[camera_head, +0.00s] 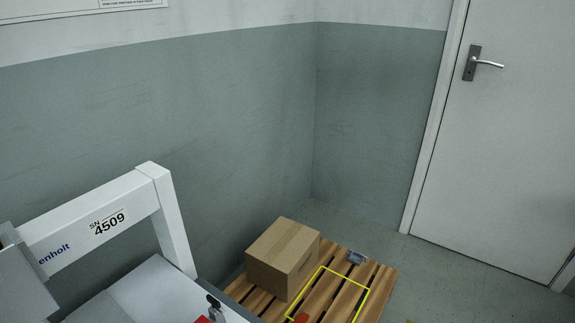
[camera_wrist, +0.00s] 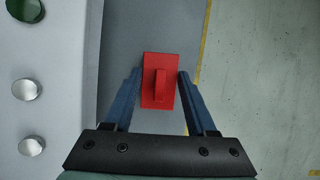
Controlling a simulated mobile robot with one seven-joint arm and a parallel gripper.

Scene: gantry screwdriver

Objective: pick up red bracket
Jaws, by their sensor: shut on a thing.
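The red bracket (camera_wrist: 158,62) is a flat red plate with a raised upright rib along its middle. It lies between the two blue fingers of my gripper (camera_wrist: 159,76) in the wrist view. The gripper is shut on it, with one finger at each side edge of the plate. In the head view my gripper is not clearly visible. Two small red patches show at the bottom edge there, one beside a dark fitting (camera_head: 214,302) and one on the pallet; I cannot tell whether either is the bracket.
A white gantry frame (camera_head: 167,215) stands at left in the head view. A pale panel with round buttons (camera_wrist: 29,90) is close at left in the wrist view.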

